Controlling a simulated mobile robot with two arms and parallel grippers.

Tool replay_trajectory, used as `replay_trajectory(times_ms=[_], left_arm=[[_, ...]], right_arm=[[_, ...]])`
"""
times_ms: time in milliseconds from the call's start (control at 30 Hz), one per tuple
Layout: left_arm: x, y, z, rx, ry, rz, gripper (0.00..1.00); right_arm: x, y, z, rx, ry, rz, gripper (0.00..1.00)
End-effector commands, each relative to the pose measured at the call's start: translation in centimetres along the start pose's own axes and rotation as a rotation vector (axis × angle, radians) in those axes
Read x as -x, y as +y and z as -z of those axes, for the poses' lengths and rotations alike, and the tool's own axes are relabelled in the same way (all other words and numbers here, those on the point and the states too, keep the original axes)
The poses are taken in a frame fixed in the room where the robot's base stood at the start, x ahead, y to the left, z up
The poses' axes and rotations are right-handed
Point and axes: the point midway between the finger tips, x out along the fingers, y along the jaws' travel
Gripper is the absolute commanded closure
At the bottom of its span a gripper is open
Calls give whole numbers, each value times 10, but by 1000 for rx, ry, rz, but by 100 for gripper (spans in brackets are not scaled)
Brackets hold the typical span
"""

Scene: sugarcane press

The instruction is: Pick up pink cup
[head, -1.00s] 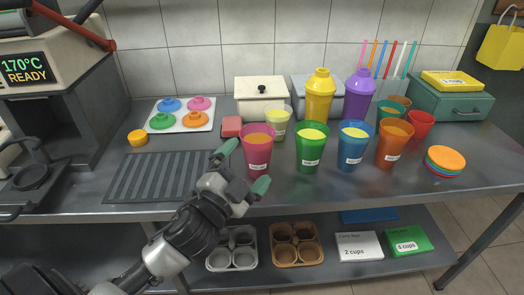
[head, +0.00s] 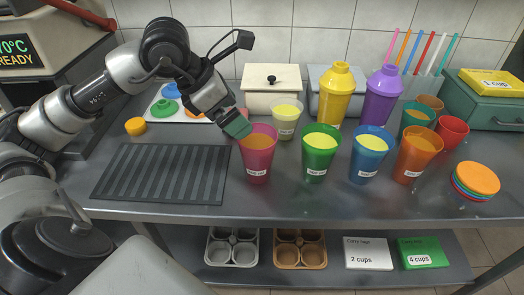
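The pink cup (head: 257,160) stands upright on the steel counter, filled with an orange drink and bearing a white label. My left gripper (head: 236,124) comes in from the left and points down, with its green fingertip pad at the upper left of the cup's rim. The pad overlaps the rim in the picture; I cannot tell whether it touches. Only one pad shows clearly, so the opening between the fingers is hidden. My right gripper is not in view.
A green cup (head: 320,157), a blue cup (head: 368,160) and an orange cup (head: 415,160) stand to the right. A pale yellow-green cup (head: 286,121) is close behind. A dark ribbed mat (head: 160,174) lies at left. The counter in front is clear.

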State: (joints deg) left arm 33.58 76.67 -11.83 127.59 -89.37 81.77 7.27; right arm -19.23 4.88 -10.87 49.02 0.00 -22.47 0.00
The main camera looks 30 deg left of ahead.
Motion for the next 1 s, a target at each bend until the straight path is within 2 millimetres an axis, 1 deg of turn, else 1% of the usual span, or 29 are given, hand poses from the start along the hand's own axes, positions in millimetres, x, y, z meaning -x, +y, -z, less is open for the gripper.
replay_trajectory(times_ms=[200, 300, 467, 700, 833, 1000], left_arm=[[-34, 1, 1, 1, 6, -2, 0], [-46, 1, 1, 1, 5, -2, 0], [-57, 0, 2, 1, 7, -1, 0], [-92, 0, 7, 1, 6, 1, 0], [-102, 0, 6, 0, 4, -1, 0], [-104, 0, 7, -1, 4, -3, 0]], right_arm=[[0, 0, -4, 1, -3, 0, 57], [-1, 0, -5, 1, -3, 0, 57], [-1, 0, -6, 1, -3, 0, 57], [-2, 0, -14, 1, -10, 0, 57], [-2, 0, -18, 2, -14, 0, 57], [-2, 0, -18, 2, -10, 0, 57]])
